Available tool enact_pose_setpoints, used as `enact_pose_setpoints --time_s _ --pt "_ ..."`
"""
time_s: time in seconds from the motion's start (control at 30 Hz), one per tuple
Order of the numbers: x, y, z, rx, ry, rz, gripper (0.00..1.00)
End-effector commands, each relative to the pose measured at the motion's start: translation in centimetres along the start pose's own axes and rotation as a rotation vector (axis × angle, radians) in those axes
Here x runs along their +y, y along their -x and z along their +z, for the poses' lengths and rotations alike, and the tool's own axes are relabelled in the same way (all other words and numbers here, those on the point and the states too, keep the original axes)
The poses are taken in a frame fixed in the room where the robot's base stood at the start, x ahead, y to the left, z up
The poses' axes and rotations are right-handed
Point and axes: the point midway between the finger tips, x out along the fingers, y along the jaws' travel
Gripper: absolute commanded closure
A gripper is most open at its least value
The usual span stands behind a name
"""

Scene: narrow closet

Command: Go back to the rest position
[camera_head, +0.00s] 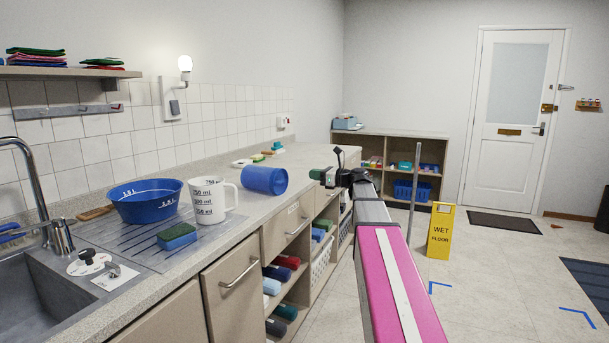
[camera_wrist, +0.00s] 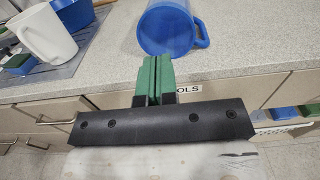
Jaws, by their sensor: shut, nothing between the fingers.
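My gripper (camera_wrist: 155,80) shows in the wrist view with its two green fingers pressed together and nothing between them. In the head view my gripper (camera_head: 317,174) hangs in front of the counter edge, to the right of a blue mug (camera_head: 264,180) that lies on its side on the counter (camera_head: 225,240). In the wrist view the mug (camera_wrist: 166,30) is just beyond the fingertips, with a small gap seeming to lie between them; I cannot tell the exact distance.
A white measuring jug (camera_head: 206,203), a blue bowl (camera_head: 146,203) and a sponge (camera_head: 176,236) stand by the sink (camera_head: 50,300). Drawers and open shelves line the counter front. A yellow wet-floor sign (camera_head: 440,230) stands on the floor, which is mostly clear at right.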

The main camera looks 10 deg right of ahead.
Motion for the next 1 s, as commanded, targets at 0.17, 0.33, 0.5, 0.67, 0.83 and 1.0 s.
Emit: enact_pose_setpoints --time_s 0.17,0.33,0.5,0.67,0.83,1.0 --pt "0.1 1.0 0.0 0.000 0.000 0.001 1.00" --pt "0.0 1.1 0.0 0.000 0.000 0.001 1.00" --pt "0.1 1.1 -0.1 0.003 0.003 0.002 1.00" --pt "1.8 0.5 -3.6 0.087 0.095 0.013 1.00" --pt "6.1 -0.1 -12.7 0.316 0.366 0.092 1.00" --pt "11.5 0.9 -22.5 0.564 0.697 0.283 1.00"
